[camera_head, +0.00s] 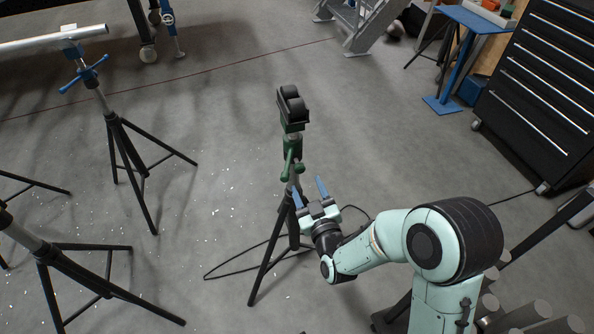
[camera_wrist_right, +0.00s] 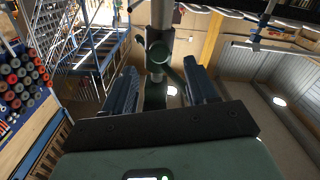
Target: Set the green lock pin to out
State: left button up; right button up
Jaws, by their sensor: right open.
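A black tripod stand with a black roller head (camera_head: 292,106) stands upright in the middle of the head view. Below the head is a green collar (camera_head: 292,145) with a green handle (camera_head: 288,166) on it. The green lock pin cannot be told apart surely from these green parts; a round green knob (camera_wrist_right: 158,52) shows in the right wrist view. My right gripper (camera_head: 310,191) is open and empty, just below the green handle, fingers pointing up at the stand. In the wrist view the post lies between the fingers (camera_wrist_right: 161,78); contact cannot be told. My left gripper is out of view.
Another stand with a blue handle (camera_head: 84,73) holds a pale pipe (camera_head: 40,42) at the upper left. More black tripod legs (camera_head: 90,280) are at the lower left. A black cable (camera_head: 235,268) lies around the stand's feet. A black tool cabinet (camera_head: 540,90) is at the right.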

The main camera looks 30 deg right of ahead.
aim_at(301, 171)
jog(key=b+x, duration=0.1)
jog(key=x, duration=0.7)
jog(key=shift+w, duration=0.2)
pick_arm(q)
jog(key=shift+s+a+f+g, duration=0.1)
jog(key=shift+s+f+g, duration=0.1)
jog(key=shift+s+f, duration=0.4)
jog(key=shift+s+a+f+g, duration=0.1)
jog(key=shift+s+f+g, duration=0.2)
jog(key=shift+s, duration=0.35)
